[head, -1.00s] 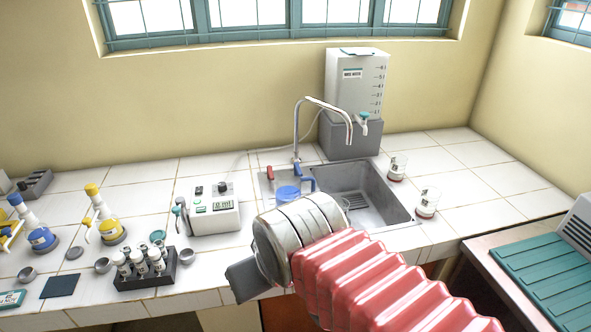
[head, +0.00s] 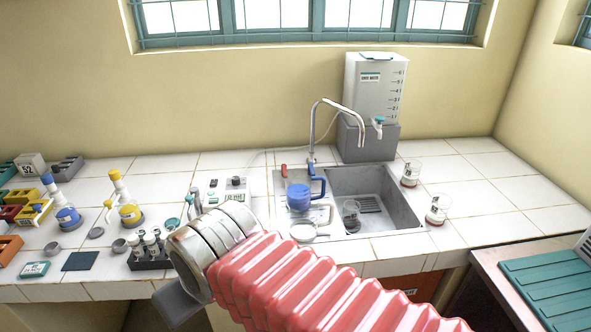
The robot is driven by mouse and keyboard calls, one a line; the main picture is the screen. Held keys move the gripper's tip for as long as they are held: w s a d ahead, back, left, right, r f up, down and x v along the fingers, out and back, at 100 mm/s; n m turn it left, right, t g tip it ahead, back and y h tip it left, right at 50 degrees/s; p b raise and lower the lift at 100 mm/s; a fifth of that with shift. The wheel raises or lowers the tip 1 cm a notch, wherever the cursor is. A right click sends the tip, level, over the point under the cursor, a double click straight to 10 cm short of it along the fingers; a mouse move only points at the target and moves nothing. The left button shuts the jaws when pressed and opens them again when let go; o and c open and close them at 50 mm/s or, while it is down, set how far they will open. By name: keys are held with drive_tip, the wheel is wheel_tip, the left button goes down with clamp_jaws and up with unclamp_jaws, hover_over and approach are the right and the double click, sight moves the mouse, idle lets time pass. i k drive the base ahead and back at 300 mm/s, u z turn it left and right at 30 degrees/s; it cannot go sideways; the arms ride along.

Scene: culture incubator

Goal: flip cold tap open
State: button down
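The sink's thin curved faucet (head: 314,130) rises behind the basin. A blue handle (head: 318,184), apparently the cold tap, is at its base. A red tap handle (head: 284,171) is to the left. A vessel with blue contents (head: 299,196) stands close by the blue handle and partly overlaps it, so the handle's exact position is hard to tell. My gripper (head: 176,304) is at the lower left, in front of the counter edge and well away from the taps. Only a grey part of it shows past my wrist, and its fingers cannot be made out.
The sink basin (head: 408,213) holds a small glass (head: 351,213). Two glass beakers (head: 411,174) (head: 437,208) stand to its right. A white water tank (head: 374,88) stands behind. A tube rack (head: 149,262), a white device (head: 232,188) and bottles (head: 128,210) crowd the left.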

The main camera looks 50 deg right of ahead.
sight(310, 168)
drive_tip(key=u, duration=2.5)
drive_tip(key=k, duration=0.45)
drive_tip(key=z, duration=1.3)
